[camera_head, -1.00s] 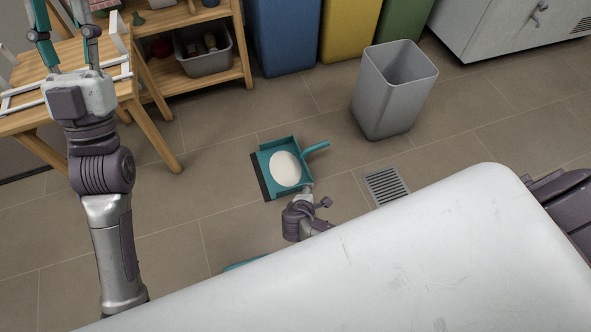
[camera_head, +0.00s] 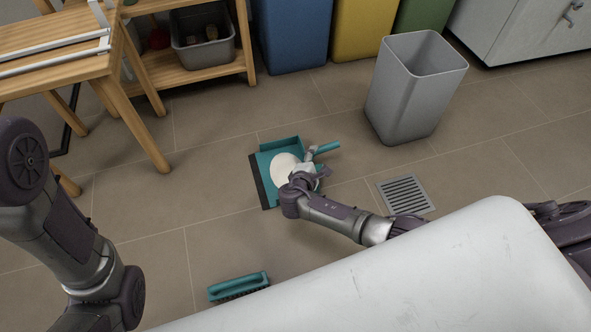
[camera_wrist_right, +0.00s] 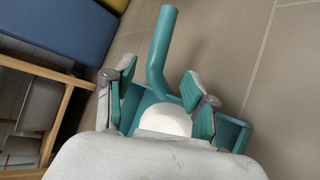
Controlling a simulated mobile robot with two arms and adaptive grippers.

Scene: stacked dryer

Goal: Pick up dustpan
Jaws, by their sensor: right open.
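The teal dustpan (camera_head: 267,165) lies on the tiled floor in the head view, with a white round patch (camera_head: 284,167) in its pan. Its handle (camera_head: 326,147) points up and to the right. My right gripper (camera_head: 309,158) is over the pan near the base of the handle and hides part of it. In the right wrist view the gripper (camera_wrist_right: 155,88) is open, with one finger on each side of the dustpan handle (camera_wrist_right: 159,50). Contact with the handle cannot be told. My left arm shows at the left edge of the head view, but its gripper is out of frame.
A teal brush (camera_head: 239,286) lies on the floor in front. A grey bin (camera_head: 415,90) stands to the right, near a floor drain (camera_head: 405,194). A wooden table (camera_head: 60,65) and a shelf (camera_head: 195,73) are at the left. Floor around the dustpan is clear.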

